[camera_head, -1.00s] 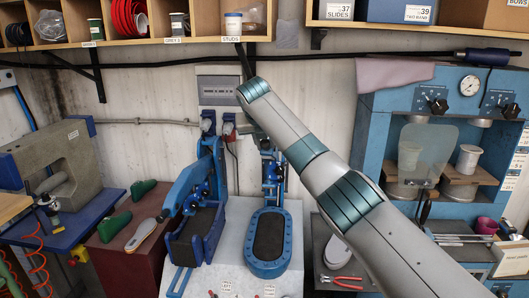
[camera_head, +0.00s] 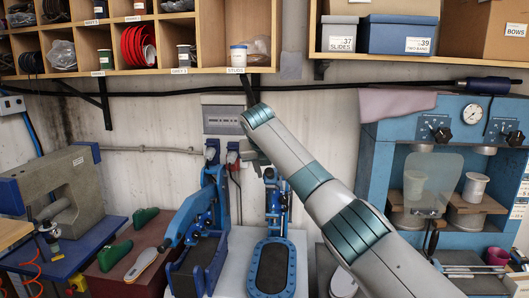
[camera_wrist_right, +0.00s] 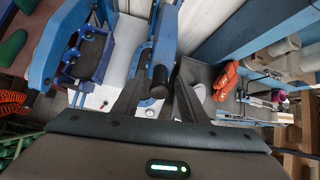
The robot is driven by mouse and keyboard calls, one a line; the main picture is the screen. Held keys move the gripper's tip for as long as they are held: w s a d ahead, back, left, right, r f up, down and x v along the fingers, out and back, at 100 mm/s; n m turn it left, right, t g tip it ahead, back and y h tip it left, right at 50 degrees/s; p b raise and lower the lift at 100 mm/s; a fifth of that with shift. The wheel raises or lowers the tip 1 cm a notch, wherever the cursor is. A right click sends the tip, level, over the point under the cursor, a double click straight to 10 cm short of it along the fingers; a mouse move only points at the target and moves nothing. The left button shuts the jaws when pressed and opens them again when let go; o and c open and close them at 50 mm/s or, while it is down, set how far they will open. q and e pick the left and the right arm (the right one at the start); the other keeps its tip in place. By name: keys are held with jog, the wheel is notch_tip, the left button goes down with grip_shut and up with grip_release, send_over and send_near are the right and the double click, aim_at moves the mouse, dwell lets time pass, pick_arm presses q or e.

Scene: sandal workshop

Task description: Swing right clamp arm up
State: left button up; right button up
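The right clamp (camera_head: 291,266) is a blue oval frame with a dark pad. Its blue clamp arm (camera_head: 277,196) shows at the back of the pad, partly hidden by my right arm in the head view. My right gripper (camera_head: 258,160) is just above it, mostly hidden behind my own wrist. In the right wrist view, a blue bar (camera_wrist_right: 168,40) with a black rounded end (camera_wrist_right: 160,82) lies between the two spread dark fingers of my right gripper (camera_wrist_right: 159,92). I cannot tell whether they touch it. My left gripper is not in view.
The left clamp (camera_head: 189,277) stands close on the left, its blue arm (camera_head: 188,216) slanting up. A blue press (camera_head: 374,165) is on the right and a sewing machine (camera_head: 65,192) on the left. Shelves (camera_head: 205,70) hang above. Orange pliers (camera_wrist_right: 226,80) lie right of the clamp.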

jog(key=shift+s+a+r, duration=0.1)
jog(key=shift+s+r, duration=0.2)
jog(key=b+v, duration=0.7)
jog(key=v, duration=0.8)
jog(key=shift+r, duration=0.2)
jog(key=shift+s, duration=0.1)
